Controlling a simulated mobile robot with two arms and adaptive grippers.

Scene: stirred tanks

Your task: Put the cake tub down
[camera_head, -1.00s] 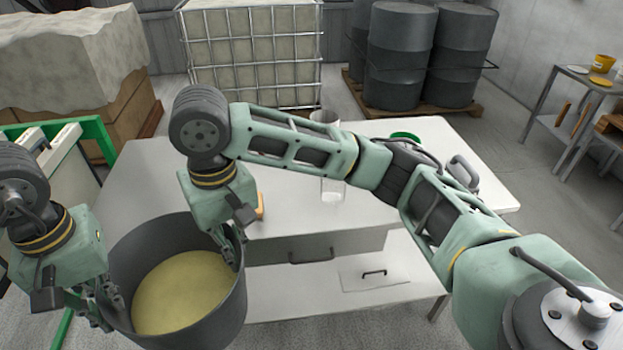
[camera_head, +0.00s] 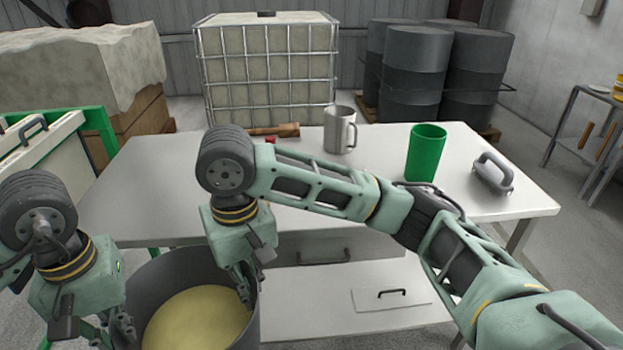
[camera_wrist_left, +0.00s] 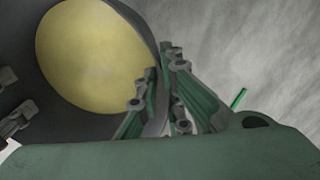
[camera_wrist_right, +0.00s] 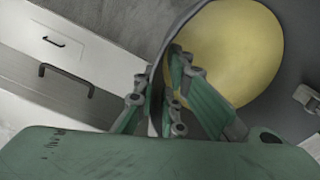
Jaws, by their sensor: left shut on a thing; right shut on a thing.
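The cake tub (camera_head: 180,273) is a wide dark grey round tub with a pale yellow cake-like mass (camera_head: 196,320) inside. It is in front of the white table, low in the head view, and its bottom is out of the picture. My left gripper (camera_head: 118,335) is shut on the tub's left rim. My right gripper (camera_head: 243,284) is shut on its right rim. The left wrist view shows the left fingers (camera_wrist_left: 163,98) on either side of the tub wall. The right wrist view shows the right fingers (camera_wrist_right: 165,95) gripping the wall likewise. What is under the tub is hidden.
A white table (camera_head: 150,165) stands behind the tub. On it are a metal mug (camera_head: 338,130), a green cup (camera_head: 425,152), a grey handled tool (camera_head: 492,172) and a wooden-handled item (camera_head: 275,130). A green-framed rack (camera_head: 100,135) stands left. A caged tank (camera_head: 265,75) and drums (camera_head: 412,70) stand behind.

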